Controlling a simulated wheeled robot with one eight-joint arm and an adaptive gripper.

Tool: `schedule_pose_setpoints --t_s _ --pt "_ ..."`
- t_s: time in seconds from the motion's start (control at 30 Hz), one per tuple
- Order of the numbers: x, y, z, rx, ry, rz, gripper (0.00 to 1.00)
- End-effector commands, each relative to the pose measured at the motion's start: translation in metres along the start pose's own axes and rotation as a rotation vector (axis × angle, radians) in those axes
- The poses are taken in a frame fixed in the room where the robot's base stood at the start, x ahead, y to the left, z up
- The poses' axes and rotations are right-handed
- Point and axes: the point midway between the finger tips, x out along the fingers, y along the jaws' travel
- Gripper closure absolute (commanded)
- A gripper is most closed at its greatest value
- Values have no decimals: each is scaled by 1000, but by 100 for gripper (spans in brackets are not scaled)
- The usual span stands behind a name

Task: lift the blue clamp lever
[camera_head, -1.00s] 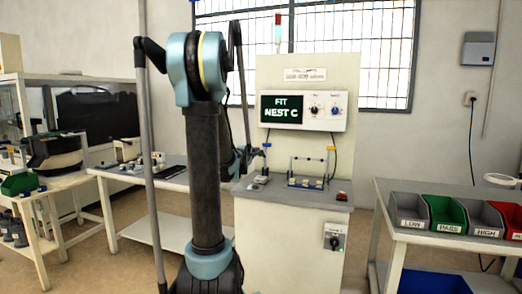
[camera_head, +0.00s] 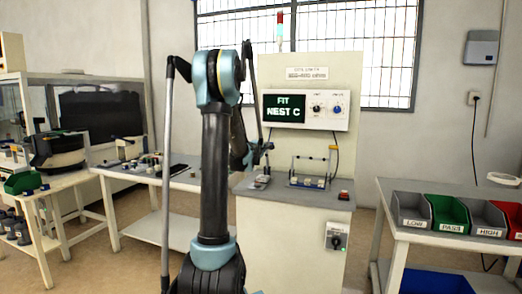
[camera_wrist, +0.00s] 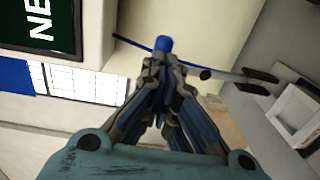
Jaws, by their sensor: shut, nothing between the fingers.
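The blue clamp lever's rounded blue end (camera_wrist: 163,43) shows in the wrist view just beyond my fingertips. The rest of the lever is hidden behind the fingers or too small to tell. My gripper (camera_wrist: 161,66) is shut, with its dark fingers together and nothing between them. I cannot tell whether the fingertips touch the blue end. In the head view my gripper (camera_head: 264,150) is small and dark, at the left side of the test station's top, partly behind my arm. The lever cannot be made out clearly there.
The test station's panel (camera_head: 305,110) reads "FIT NEST C" and stands behind the work area. A wire-framed fixture (camera_head: 310,180) sits to the right on the same top. A bench with bins (camera_head: 450,212) stands farther right. A side table (camera_head: 185,178) stands left.

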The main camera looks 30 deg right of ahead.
Motion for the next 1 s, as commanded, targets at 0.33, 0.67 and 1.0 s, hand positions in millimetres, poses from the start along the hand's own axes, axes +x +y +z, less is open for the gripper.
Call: schedule_pose_setpoints --t_s 0.33,0.67,1.0 --pt "12 0 0 0 0 0 100" --pt "20 4 0 1 0 0 100" --pt "67 16 0 1 1 0 100"
